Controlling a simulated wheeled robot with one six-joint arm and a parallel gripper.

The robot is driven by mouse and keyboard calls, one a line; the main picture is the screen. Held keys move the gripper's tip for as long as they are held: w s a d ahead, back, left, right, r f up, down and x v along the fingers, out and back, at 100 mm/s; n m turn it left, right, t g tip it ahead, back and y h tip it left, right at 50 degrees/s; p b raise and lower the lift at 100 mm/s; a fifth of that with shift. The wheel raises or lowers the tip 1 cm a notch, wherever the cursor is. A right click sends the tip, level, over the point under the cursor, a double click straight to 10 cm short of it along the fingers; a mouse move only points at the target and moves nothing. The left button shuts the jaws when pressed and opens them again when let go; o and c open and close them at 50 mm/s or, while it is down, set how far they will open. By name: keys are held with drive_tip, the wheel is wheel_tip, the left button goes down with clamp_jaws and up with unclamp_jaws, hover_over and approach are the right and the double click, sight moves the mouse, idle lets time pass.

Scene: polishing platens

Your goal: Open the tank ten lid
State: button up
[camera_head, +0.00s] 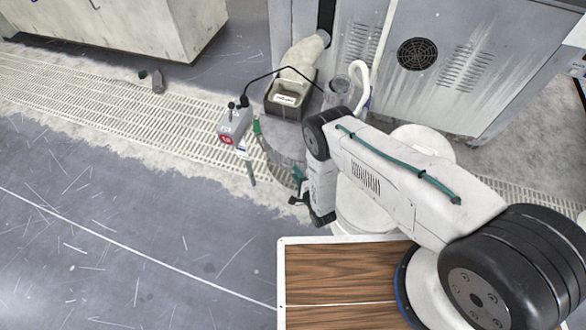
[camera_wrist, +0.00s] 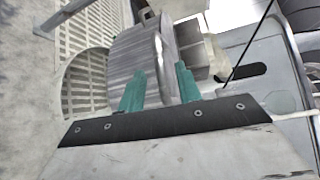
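My gripper (camera_head: 299,178) points away from the robot, beside the low round grey base (camera_head: 284,145) in the head view. In the wrist view its two green fingers (camera_wrist: 161,88) stand apart with a gap between them. A grey metallic round body with a flat rim (camera_wrist: 128,55) is just beyond the fingertips; I cannot tell whether they touch it. No number is readable, so I cannot tell which thing is the tank ten lid. A pale round drum (camera_head: 362,208) is partly hidden under my arm.
A grey box with a red round mark (camera_head: 233,124) stands left of the round base. A dark-rimmed labelled bin (camera_head: 288,106) sits behind it. A grey cabinet (camera_head: 440,60) closes off the back. A wood-topped panel (camera_head: 330,272) is in front.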

drive_tip(key=shift+x, duration=2.05)
clamp_jaws()
